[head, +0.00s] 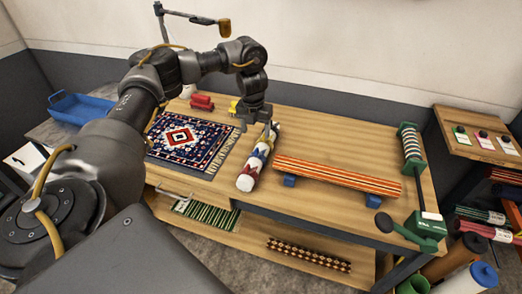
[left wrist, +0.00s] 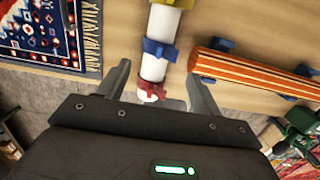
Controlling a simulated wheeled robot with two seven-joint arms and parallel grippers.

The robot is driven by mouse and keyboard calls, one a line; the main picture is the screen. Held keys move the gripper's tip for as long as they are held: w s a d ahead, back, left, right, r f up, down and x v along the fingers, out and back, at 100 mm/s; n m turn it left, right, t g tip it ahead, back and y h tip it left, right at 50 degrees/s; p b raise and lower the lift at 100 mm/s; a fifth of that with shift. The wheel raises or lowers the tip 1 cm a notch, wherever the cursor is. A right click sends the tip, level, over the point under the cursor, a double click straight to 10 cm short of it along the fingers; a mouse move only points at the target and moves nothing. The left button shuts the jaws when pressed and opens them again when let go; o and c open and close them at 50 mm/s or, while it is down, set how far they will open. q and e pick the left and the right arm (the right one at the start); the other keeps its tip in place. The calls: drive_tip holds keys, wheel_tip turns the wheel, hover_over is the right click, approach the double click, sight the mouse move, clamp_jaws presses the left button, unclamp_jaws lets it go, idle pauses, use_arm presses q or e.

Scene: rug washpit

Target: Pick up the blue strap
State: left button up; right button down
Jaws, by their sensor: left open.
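The blue strap (left wrist: 158,50) is wrapped around a white roll (left wrist: 153,68) in the left wrist view. A red strap (left wrist: 151,90) sits nearer the roll's lower end there, and a yellow strap shows at the top edge. In the head view the roll (head: 246,182) lies on the wooden bench. My left gripper (head: 256,122) is open and empty, over the far part of the roll in the head view. In the left wrist view its fingers (left wrist: 158,75) appear on either side of the roll, apart from it. My right gripper is not in view.
A patterned rug (head: 185,140) lies left of the roll. An orange striped roll (head: 335,174) rests on blue supports to the right. A green clamp device (head: 425,225) stands at the bench's right end. A blue tray (head: 80,108) is at the far left.

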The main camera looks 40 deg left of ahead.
sight(257, 149)
use_arm(q)
drive_tip(key=f, duration=0.3)
drive_tip(key=shift+s+d+f+b, duration=0.1)
drive_tip(key=shift+s+f+b, duration=0.1)
drive_tip(key=shift+f+b, duration=0.15)
drive_tip(key=shift+w+f, duration=0.55)
drive_tip(key=shift+f, duration=0.35)
drive_tip(key=shift+s, duration=0.15)
drive_tip(key=shift+s+f, duration=0.15)
drive_tip(key=shift+f, duration=0.15)
drive_tip(key=f, duration=0.1)
drive_tip(key=f+p, duration=0.1)
drive_tip(key=f, duration=0.1)
drive_tip(key=shift+w+a+f, duration=0.2)
drive_tip(key=shift+a+f, duration=0.05)
drive_tip(key=shift+w+f, duration=0.1)
drive_tip(key=shift+f, duration=0.35)
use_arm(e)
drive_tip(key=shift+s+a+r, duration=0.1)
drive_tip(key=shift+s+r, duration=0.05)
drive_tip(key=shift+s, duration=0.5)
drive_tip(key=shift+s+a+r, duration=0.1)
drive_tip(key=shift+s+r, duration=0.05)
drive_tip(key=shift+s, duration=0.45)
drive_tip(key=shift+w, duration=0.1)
